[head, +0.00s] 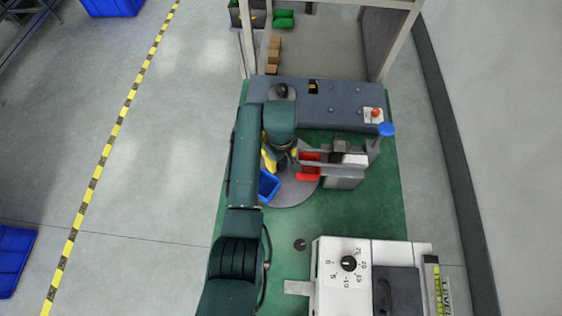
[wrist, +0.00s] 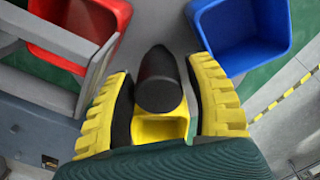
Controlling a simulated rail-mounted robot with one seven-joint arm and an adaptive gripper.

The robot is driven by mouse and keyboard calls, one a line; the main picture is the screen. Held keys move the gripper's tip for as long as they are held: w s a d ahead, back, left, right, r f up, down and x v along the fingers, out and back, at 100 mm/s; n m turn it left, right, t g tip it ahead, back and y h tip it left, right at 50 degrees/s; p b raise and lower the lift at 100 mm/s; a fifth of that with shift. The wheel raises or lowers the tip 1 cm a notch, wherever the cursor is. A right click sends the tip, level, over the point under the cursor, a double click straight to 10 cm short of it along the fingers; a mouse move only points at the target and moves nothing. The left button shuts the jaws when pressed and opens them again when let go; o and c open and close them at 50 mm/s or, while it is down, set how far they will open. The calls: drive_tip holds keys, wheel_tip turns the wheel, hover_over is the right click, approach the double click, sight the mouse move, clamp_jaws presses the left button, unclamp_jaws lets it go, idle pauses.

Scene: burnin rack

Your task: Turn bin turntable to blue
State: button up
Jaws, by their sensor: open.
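The grey bin turntable (head: 297,197) lies on the green floor, partly hidden under my arm. A blue bin (head: 268,186) sits at its left front and a red bin (head: 308,172) at its right. In the wrist view the red bin (wrist: 78,25) is upper left, the blue bin (wrist: 240,32) upper right, and a yellow bin (wrist: 172,128) shows between my fingers. A black upright knob (wrist: 160,85) stands in the middle. My gripper (wrist: 160,72) is open, its yellow-ribbed fingers on either side of the knob; contact cannot be told.
A grey fixture (head: 345,172) stands close at the turntable's right, with a blue-topped post (head: 386,130). A dark blue-grey bench (head: 335,103) with an orange button (head: 376,113) lies behind. A white dial unit (head: 345,285) stands in front. Open floor lies left.

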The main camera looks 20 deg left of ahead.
drive_tip(key=shift+f, duration=0.85)
clamp_jaws()
